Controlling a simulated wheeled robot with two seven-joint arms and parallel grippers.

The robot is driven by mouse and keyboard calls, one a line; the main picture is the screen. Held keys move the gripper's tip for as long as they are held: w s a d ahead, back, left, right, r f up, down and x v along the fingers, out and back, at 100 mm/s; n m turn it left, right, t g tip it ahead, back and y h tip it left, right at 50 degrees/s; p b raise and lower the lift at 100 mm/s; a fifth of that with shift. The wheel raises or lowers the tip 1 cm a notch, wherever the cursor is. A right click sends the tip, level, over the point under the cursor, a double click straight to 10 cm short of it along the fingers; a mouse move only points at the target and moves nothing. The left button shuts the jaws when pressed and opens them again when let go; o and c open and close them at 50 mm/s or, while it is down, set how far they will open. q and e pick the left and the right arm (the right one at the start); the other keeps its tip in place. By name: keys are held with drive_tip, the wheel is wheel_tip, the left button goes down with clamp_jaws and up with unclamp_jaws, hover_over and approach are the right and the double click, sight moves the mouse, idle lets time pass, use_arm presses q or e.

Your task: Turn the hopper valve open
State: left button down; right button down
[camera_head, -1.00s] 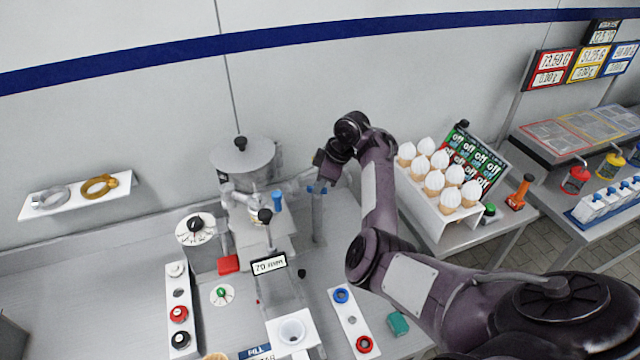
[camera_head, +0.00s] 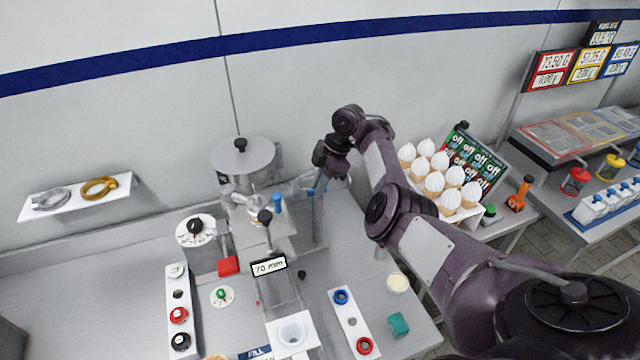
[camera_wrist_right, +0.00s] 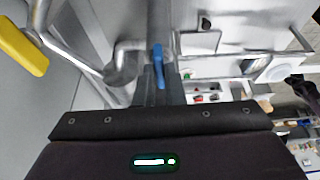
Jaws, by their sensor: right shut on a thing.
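The hopper (camera_head: 243,165) is a grey lidded drum with a black knob, standing at the back of the bench against the wall. Metal pipework (camera_head: 290,187) runs from it to the right. The valve's small blue lever (camera_head: 312,191) is at the right end of that pipework, partly hidden by my right gripper (camera_head: 322,188). In the right wrist view the blue lever (camera_wrist_right: 158,65) stands between my gripper's fingers (camera_wrist_right: 160,92), which are shut on it beside a grey pipe (camera_wrist_right: 125,58). My left gripper is not in view.
A second blue handle (camera_head: 277,202) stands just left of the gripper. A "70 mm" sign (camera_head: 269,266) and a black-knobbed lever (camera_head: 265,217) are in front. A white cone rack (camera_head: 455,209) stands right of my arm. A yellow piece (camera_wrist_right: 22,45) shows in the wrist view.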

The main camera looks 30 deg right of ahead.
drive_tip(key=shift+a+f, duration=0.1)
drive_tip(key=c, duration=1.5)
unclamp_jaws()
drive_tip(key=v, duration=0.7)
drive_tip(key=shift+r, duration=0.35)
